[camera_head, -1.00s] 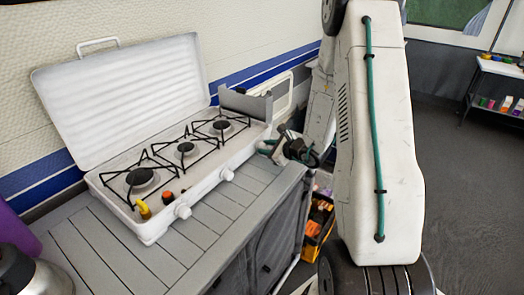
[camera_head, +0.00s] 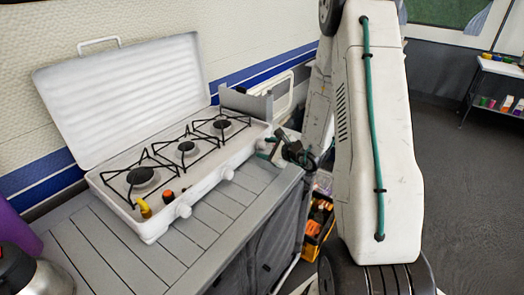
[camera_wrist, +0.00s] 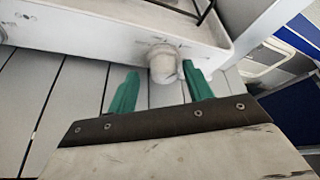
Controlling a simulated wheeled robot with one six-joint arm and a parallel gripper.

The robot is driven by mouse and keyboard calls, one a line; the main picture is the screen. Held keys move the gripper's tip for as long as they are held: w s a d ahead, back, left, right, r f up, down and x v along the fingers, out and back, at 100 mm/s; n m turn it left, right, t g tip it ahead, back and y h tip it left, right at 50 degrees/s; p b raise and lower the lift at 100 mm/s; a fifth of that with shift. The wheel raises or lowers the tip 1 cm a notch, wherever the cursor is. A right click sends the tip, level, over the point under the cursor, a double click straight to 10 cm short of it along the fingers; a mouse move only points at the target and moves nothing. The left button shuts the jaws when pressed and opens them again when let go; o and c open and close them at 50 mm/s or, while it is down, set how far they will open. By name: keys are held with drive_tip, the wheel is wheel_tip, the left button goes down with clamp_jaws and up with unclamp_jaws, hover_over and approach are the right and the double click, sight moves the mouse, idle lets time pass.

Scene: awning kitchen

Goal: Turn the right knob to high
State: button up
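The white camp stove (camera_head: 160,225) stands open on the slatted table, with three burners and white knobs along its front. The left knob (camera_head: 183,210) and middle knob (camera_head: 228,174) show clearly in the head view. In the wrist view, the right knob (camera_wrist: 163,62) is a white round knob on the stove's front face, near its right end. My gripper (camera_wrist: 162,82) is open, its green fingers on either side of the knob's lower part. I cannot tell whether they touch it. In the head view my gripper (camera_head: 270,147) is small at the stove's right front corner.
The raised lid (camera_head: 125,90) stands behind the burners. A silver kettle (camera_head: 35,275) and a purple object (camera_head: 15,230) are at the table's left. A yellow crate (camera_head: 312,245) is below, right of the table. Slatted table top (camera_head: 210,215) in front is clear.

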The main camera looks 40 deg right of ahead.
drive_tip(key=shift+d, duration=0.1)
drive_tip(key=shift+s+d+r, duration=0.1)
drive_tip(key=v, duration=0.7)
drive_tip(key=shift+s, duration=0.3)
